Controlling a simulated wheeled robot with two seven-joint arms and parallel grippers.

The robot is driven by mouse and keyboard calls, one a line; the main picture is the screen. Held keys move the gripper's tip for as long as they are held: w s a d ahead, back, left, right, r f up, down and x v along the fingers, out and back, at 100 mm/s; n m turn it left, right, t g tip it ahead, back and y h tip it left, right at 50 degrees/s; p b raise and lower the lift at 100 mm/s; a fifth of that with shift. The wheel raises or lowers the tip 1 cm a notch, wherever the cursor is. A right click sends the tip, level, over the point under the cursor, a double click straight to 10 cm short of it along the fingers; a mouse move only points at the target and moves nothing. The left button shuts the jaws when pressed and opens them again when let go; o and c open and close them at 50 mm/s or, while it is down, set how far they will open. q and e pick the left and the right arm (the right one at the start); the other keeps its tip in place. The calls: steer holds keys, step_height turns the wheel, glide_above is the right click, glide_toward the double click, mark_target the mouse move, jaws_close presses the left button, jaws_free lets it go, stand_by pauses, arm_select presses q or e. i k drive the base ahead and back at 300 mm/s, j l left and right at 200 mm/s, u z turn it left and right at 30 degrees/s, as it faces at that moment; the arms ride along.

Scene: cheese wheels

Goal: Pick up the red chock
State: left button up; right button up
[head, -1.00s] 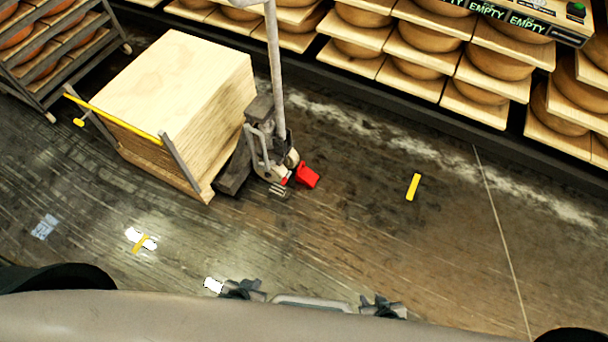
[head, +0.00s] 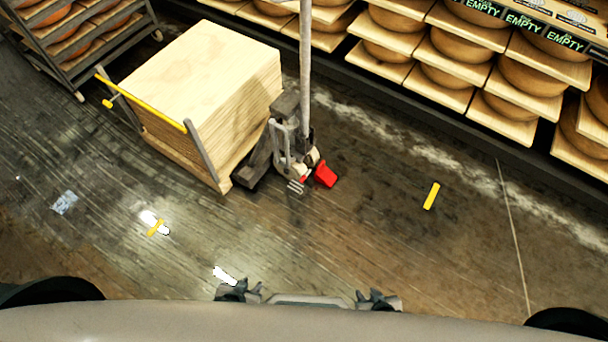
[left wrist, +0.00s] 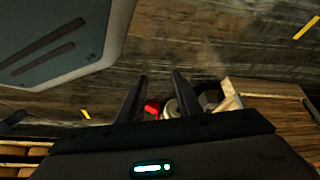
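The red chock (head: 326,174) lies on the dark floor, against or very near the wheel of the pallet jack (head: 292,140); I cannot tell whether they touch. In the left wrist view, part of the red chock (left wrist: 152,107) shows between the two fingers, beyond them. My left gripper (head: 250,290) is at the bottom of the head view, far from the chock; in the left wrist view (left wrist: 157,85) its fingers are apart and empty. My right gripper (head: 377,297) is at the bottom, right of the left one, small in view, with fingers that look apart and empty.
A stack of wooden boards (head: 210,75) stands beside the pallet jack. Shelves of cheese wheels (head: 435,70) line the back, and a rack (head: 85,40) stands at upper left. A yellow floor mark (head: 431,195) lies right of the chock. The floor between me and the chock is clear.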

mark_target(322, 175)
steer(key=i+l+u, duration=0.1)
steer(key=u, duration=0.3)
steer(key=l+u, duration=0.25)
steer(key=u, duration=0.15)
steer(key=i+l+u, duration=0.1)
steer(key=l+u, duration=0.15)
steer(key=u, duration=0.15)
steer(key=l+u, duration=0.3)
steer(key=l, duration=0.4)
steer(key=l+u, duration=0.25)
steer(key=l, duration=0.45)
steer(key=k+l+u, duration=0.15)
steer(key=l+u, duration=0.15)
steer(key=l, duration=0.4)
steer(key=k+l, duration=0.1)
steer(key=l, duration=0.35)
steer(key=k+l, duration=0.1)
steer(key=l, duration=0.85)
steer(key=k+l, duration=0.15)
steer(key=l, duration=0.3)
